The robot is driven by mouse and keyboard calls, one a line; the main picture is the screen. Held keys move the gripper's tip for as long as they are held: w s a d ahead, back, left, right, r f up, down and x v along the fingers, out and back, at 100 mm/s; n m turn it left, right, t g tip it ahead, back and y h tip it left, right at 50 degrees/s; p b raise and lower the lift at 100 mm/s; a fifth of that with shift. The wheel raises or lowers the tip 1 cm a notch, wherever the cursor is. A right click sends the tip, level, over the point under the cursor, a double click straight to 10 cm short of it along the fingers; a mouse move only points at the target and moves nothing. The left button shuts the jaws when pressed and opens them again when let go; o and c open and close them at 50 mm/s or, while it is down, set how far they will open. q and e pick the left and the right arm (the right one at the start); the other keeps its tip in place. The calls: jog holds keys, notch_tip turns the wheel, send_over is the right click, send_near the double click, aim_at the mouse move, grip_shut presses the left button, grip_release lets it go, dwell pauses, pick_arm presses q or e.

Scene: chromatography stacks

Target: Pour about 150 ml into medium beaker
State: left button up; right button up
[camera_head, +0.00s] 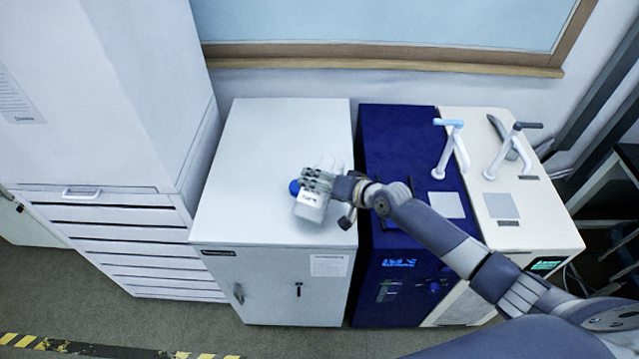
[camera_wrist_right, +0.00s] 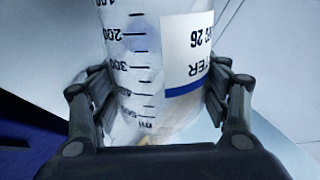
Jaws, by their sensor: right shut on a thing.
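My right gripper (camera_head: 318,182) is shut on a clear bottle (camera_wrist_right: 142,75) above the top of the white cabinet. The bottle carries a black graduated scale with 200 and 300 marks. It also has a white label (camera_wrist_right: 183,45) with a blue stripe, whose lettering shows upside down in the wrist view. In the head view the bottle (camera_head: 311,208) is small and partly covered by the fingers. A round blue part (camera_head: 294,187) shows at its left; I cannot tell if it is a cap. I cannot make out a medium beaker or the liquid level. My left gripper is not in view.
The white cabinet (camera_head: 255,150) has a wide bare top. A dark blue unit (camera_head: 385,135) and a cream unit (camera_head: 540,215) with upright handles stand close on its right. A tall white drawer stack (camera_head: 120,245) stands at left. A window ledge (camera_head: 380,64) runs behind.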

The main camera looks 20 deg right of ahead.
jog(key=shift+r, duration=0.15)
jog(key=shift+w+m+b, duration=0.1)
jog(key=shift+m+b, duration=0.2)
jog(key=shift+b, duration=0.1)
jog(key=shift+r+m+g+y, duration=0.1)
jog(key=shift+m+g+y, duration=0.25)
jog(key=shift+g, duration=0.25)
jog(key=shift+r, duration=0.1)
jog(key=shift+r+m+g+y, duration=0.25)
jog(key=shift+r+g, duration=0.05)
dwell(0.4)
jog(key=shift+r+m+g+y, duration=0.3)
jog(key=shift+r+m, duration=0.05)
jog(key=shift+m, duration=0.05)
